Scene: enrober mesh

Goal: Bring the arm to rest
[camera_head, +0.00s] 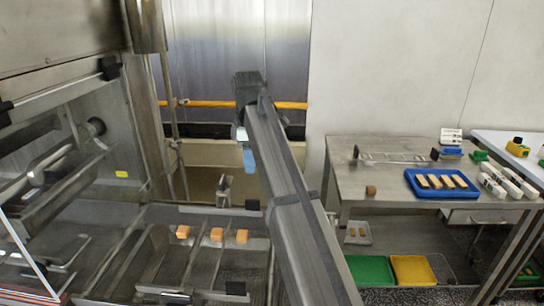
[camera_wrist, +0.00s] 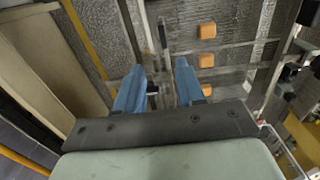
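My gripper (camera_head: 248,158) hangs in the air in front of the machine's open bay, at the end of my raised arm. In the wrist view my gripper (camera_wrist: 160,66) shows two blue fingers set apart, with nothing between them. Three orange-brown blocks lie in a row on the mesh: a left one (camera_head: 183,232), a middle one (camera_head: 216,235) and a right one (camera_head: 242,236).
A steel table (camera_head: 345,181) on the right holds a blue tray (camera_head: 412,178) with several bars, a loose brown block (camera_head: 371,190) and white cartons (camera_head: 507,181). Green (camera_head: 371,270) and yellow (camera_head: 413,270) trays lie below. Machine panels and rods stand at left.

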